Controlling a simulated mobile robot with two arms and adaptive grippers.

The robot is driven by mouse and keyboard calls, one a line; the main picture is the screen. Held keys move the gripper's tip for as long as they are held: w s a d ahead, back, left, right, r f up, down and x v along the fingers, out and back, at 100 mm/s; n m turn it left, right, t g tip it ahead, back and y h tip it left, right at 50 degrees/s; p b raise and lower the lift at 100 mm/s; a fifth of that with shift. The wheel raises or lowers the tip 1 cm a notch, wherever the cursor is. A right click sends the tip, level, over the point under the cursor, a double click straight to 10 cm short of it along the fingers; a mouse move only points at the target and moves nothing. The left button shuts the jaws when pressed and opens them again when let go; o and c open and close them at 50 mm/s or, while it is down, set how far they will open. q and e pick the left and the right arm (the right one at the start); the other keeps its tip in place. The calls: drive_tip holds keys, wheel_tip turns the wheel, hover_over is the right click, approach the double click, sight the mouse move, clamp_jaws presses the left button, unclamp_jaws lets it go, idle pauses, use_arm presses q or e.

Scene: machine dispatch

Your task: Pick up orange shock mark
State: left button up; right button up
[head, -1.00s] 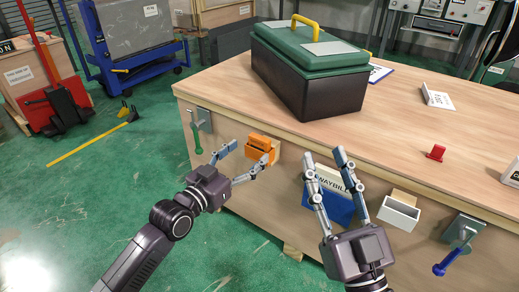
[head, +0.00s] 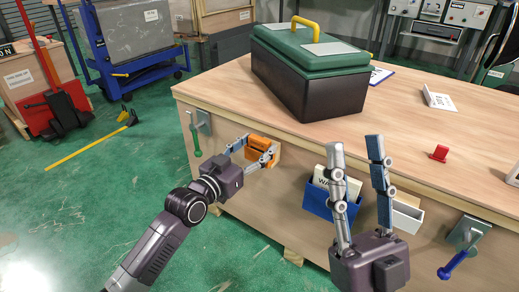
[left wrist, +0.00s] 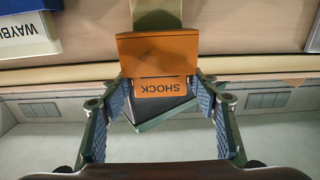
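The orange shock mark (head: 257,143) sits in a small holder on the front side of the wooden crate. In the left wrist view the orange mark (left wrist: 157,55) shows its SHOCK lettering upside down. My left gripper (head: 252,148) is at the mark, with its fingers apart, one on each side of it. In the left wrist view the fingertips (left wrist: 159,82) are close to the mark's side edges; I cannot tell whether they touch it. My right gripper (head: 355,143) is open and empty, pointing up in front of the crate.
The wooden crate (head: 225,92) carries a green and black case (head: 310,75), a white card (head: 438,98) and a red piece (head: 440,153). A blue waybill holder (head: 317,199) and a white box (head: 408,217) hang on its front, near my right gripper.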

use_arm(q)
drive_tip(key=c, duration=0.8)
drive_tip(key=shift+o, duration=0.2)
drive_tip(key=shift+r, duration=0.1)
